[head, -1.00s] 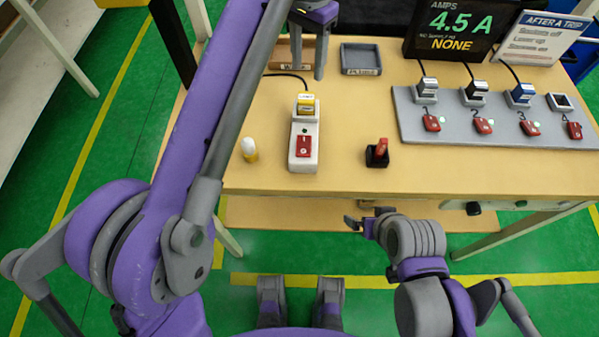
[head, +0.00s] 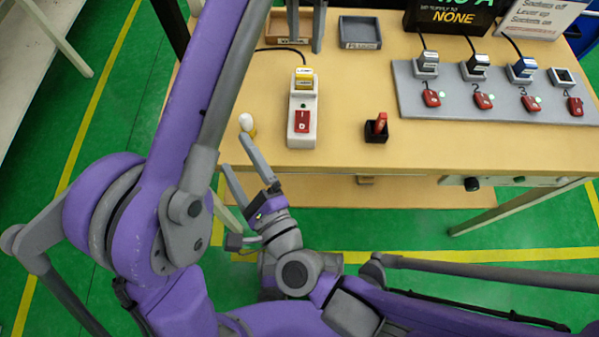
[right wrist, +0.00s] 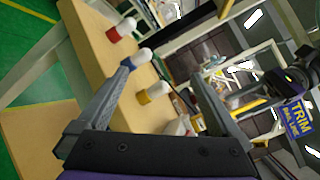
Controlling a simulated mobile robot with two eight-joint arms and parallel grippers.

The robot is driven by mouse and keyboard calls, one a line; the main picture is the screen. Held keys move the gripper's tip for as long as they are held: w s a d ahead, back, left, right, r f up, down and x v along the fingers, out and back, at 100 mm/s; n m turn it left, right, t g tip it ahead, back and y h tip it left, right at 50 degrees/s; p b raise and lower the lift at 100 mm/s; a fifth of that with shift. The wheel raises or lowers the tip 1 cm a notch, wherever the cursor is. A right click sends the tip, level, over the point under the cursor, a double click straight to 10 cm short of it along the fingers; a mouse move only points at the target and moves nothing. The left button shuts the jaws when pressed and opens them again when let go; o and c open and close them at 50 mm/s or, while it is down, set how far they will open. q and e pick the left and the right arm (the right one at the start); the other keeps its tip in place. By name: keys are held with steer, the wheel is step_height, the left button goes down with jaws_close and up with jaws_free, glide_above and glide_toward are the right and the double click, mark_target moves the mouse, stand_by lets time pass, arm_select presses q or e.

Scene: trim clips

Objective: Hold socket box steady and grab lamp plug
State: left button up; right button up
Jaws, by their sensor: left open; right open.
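The white socket box (head: 302,137) with a red switch stands on the table in the head view. The yellow-topped lamp plug (head: 303,76) sits in its far end, with a black cord running behind. My left gripper (head: 305,42) is open, its two fingers pointing down beyond the plug, apart from it. My right gripper (head: 235,154) is open and empty at the table's front edge, left of the socket box and close to a yellow-and-white peg-like piece (head: 247,124). In the right wrist view that yellow piece (right wrist: 153,93) shows between the open fingers (right wrist: 165,72).
A red piece in a black holder (head: 376,128) stands right of the box. A grey panel (head: 480,105) with plugs and red switches lies further right. Trays, including a grey one (head: 360,32), lie behind. A red-and-white piece (right wrist: 121,30) shows in the wrist view.

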steer(key=d+m+t+h, duration=0.2)
steer(key=d+m+h, duration=0.2)
steer(key=m, duration=0.4)
steer(key=m+h, duration=0.6)
steer(key=m, duration=0.3)
glide_toward(301, 139)
steer(key=w, duration=0.2)
steer(key=shift+m, duration=0.3)
steer(key=w, duration=1)
steer(key=shift+w+d+f, duration=0.1)
steer(key=shift+w+f, duration=0.15)
steer(key=shift+w, duration=0.05)
